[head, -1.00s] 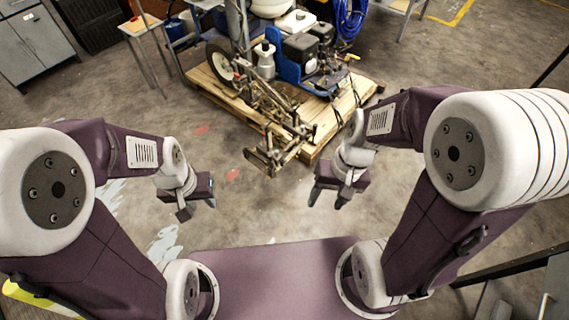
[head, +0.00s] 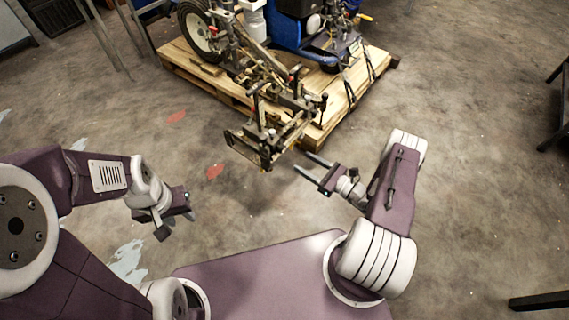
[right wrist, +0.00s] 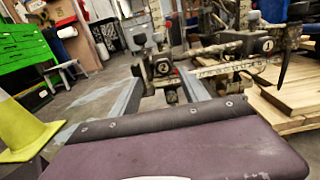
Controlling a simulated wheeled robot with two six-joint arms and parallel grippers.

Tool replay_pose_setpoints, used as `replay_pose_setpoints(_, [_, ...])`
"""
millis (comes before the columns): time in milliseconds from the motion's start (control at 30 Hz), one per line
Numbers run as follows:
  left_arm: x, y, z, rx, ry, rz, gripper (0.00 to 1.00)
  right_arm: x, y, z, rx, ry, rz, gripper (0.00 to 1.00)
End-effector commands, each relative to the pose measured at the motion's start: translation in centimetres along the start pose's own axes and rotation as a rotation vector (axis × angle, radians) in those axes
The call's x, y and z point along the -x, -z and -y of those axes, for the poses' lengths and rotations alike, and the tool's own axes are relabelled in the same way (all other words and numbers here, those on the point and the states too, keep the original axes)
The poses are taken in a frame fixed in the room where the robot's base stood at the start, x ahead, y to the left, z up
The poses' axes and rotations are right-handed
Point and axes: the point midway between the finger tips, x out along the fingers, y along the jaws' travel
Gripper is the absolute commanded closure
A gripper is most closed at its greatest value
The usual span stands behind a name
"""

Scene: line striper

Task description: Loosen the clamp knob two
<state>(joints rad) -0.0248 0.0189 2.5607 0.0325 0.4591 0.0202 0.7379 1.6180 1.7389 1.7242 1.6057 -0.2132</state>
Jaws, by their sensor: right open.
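A dark clamp block marked 2 (right wrist: 165,68) shows in the right wrist view, with upright dark-topped parts (right wrist: 139,42) above it. A similar block marked 1 (right wrist: 268,45) is further right. Both sit on the striper's front bar frame (head: 246,150), too small to read in the head view. My right gripper (head: 304,164) is open and empty, just right of the frame's near end and apart from it. In the right wrist view, its two grey fingers (right wrist: 163,82) frame clamp 2, which lies beyond them. My left gripper (head: 177,223) looks open and empty, off to the left over the floor.
The striper machine, with a blue body (head: 290,42) and a wheel (head: 200,32), is strapped on a wooden pallet (head: 230,92). A yellow cone (right wrist: 20,125) and green cabinet (right wrist: 28,58) show in the right wrist view. Bare concrete surrounds the pallet's near side.

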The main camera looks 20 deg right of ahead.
Motion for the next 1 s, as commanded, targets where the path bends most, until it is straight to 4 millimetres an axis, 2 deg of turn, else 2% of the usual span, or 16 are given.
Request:
replay_pose_setpoints(33, [-0.9,-0.1,0.0,0.000,0.000,-0.001,0.64,0.3,0.9,0.3,-0.002,0.012,0.000,0.47])
replay_pose_setpoints(233, [-0.7,0.0,0.0,0.000,0.000,-0.002,0.64,0.1,0.6,0.4,0.000,0.014,-0.001,0.47])
replay_pose_setpoints(633, [-3.7,-0.3,0.1,0.000,0.000,-0.001,0.64,-7.3,0.8,0.4,0.002,0.009,-0.001,0.47])
replay_pose_setpoints(800, [-4.0,-0.4,0.1,0.000,0.000,-0.001,0.64,-8.6,0.6,0.5,0.001,0.013,-0.001,0.47])
replay_pose_setpoints(1000, [-3.9,-0.4,0.1,0.000,0.000,-0.001,0.64,-8.7,0.5,0.5,0.000,0.014,-0.001,0.47])
